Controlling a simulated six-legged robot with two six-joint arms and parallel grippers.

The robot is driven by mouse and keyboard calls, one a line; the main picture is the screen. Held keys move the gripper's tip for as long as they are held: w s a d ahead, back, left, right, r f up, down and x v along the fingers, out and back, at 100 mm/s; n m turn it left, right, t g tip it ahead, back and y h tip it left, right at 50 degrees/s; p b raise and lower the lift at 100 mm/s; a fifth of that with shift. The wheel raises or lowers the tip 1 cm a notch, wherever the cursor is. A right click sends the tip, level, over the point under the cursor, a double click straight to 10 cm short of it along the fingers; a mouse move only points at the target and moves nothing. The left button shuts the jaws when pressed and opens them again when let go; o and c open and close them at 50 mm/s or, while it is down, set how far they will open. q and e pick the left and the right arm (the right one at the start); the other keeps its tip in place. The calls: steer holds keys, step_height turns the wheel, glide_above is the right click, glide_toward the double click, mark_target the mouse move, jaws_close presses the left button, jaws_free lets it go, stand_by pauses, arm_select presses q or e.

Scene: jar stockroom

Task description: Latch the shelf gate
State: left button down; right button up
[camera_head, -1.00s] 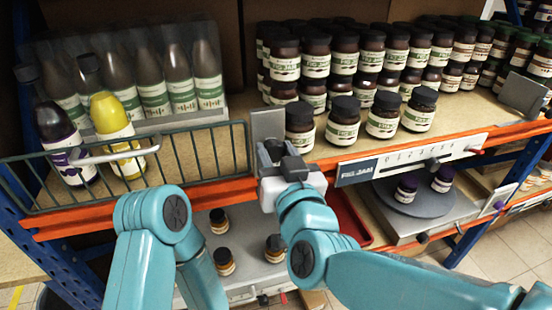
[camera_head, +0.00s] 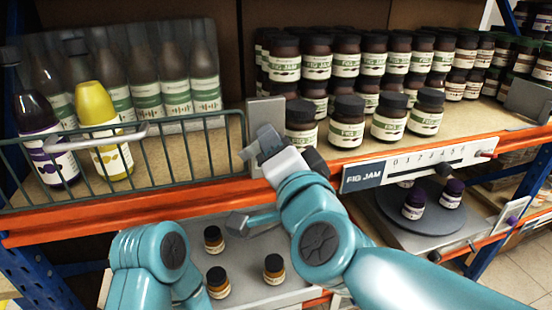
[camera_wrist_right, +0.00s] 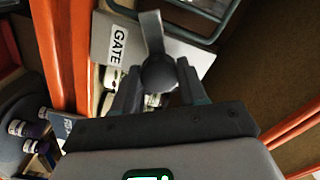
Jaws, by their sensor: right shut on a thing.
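The shelf gate is a green wire panel (camera_head: 200,155) standing along the upper shelf's front left, in front of the bottles. A grey latch plate (camera_head: 264,108) stands at its right end; it shows in the right wrist view with a GATE label (camera_wrist_right: 118,45). My right gripper (camera_head: 262,148) is at the plate's lower part. In the wrist view it (camera_wrist_right: 160,85) is shut on the dark round knob of the latch lever (camera_wrist_right: 152,32). The lever's grey bar points up in that view, across the plate towards the gate wire.
Fig jam jars (camera_head: 347,122) stand close to the right of the latch. A yellow bottle (camera_head: 104,130) and a dark bottle (camera_head: 45,140) stand behind the gate. Small jars (camera_head: 214,238) sit on the lower tray. An orange beam (camera_head: 215,188) runs along the shelf front.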

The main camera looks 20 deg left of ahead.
steer(key=shift+f+m+b, duration=0.1)
steer(key=shift+m+b, duration=1.25)
steer(key=shift+m, duration=1.65)
steer(key=o, duration=1.1)
steer(key=shift+c, duration=0.2)
steer(key=shift+d, duration=0.15)
